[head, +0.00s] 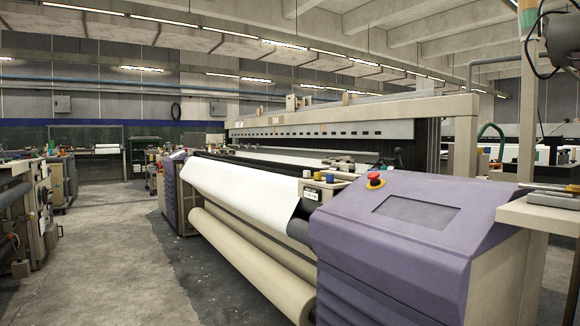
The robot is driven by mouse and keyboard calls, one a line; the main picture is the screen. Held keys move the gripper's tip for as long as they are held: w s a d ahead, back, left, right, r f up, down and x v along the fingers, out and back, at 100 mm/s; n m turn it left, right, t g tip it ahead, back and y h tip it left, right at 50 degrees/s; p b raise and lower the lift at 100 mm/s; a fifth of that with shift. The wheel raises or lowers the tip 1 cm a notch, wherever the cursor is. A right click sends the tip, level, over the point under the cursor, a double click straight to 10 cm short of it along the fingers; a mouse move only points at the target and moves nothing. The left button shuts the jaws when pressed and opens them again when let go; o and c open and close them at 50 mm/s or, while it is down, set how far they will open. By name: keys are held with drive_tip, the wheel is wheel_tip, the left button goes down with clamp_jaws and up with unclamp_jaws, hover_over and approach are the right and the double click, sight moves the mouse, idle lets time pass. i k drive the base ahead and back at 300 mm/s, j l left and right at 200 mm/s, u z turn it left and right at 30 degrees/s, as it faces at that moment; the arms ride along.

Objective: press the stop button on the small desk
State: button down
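A red mushroom-shaped button (376,178) on a yellow base sits on the top left of the purple loom housing (410,240) in the head view. A beige desk-like top (520,213) stands at the right edge, cut off by the frame. A flat grey item (552,200) lies on it. I see no stop button on the part of this top that shows. My gripper is not in view.
The loom's white cloth (235,187) and a beige roll (250,260) run back to the left. A grey floor aisle (120,250) is open at left, with other machines (30,215) along its far side. A post (527,100) rises at right.

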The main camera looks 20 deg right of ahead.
sight(373, 176)
drive_tip(key=i+z, duration=0.2)
drive_tip(key=i, duration=1)
drive_tip(key=j, duration=0.25)
drive_tip(key=l, duration=0.15)
